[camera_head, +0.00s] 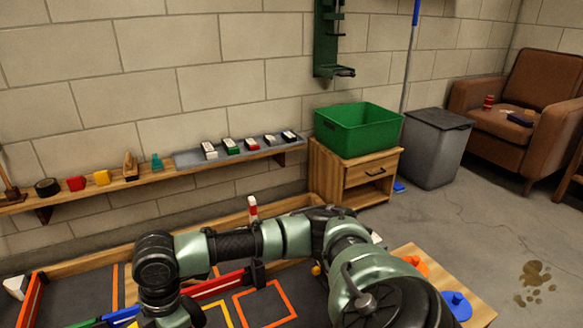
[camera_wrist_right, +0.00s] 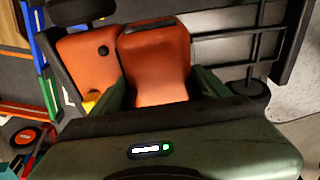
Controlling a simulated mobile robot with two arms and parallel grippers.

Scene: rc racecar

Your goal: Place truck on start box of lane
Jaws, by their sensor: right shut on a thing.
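An orange truck (camera_wrist_right: 155,62) with a black open frame and dark wheels fills the upper middle of the right wrist view. My right gripper (camera_wrist_right: 160,88) is shut on its orange body, with one dark green finger on each side. In the head view my right arm crosses the lower middle and bends down at the left; its gripper is below the picture edge, and I cannot make out the truck there. An orange-outlined box (camera_head: 265,305) lies on the dark mat, with part of a yellow-outlined box (camera_head: 217,311) to its left. My left gripper is not in view.
A red rail (camera_head: 217,284) and a blue rail (camera_head: 122,314) run along the mat. A red-and-white post (camera_head: 252,209) stands by the wooden border. A wooden board with a blue knobbed piece (camera_head: 457,303) is at right. A green bin (camera_head: 357,130) sits on a cabinet behind.

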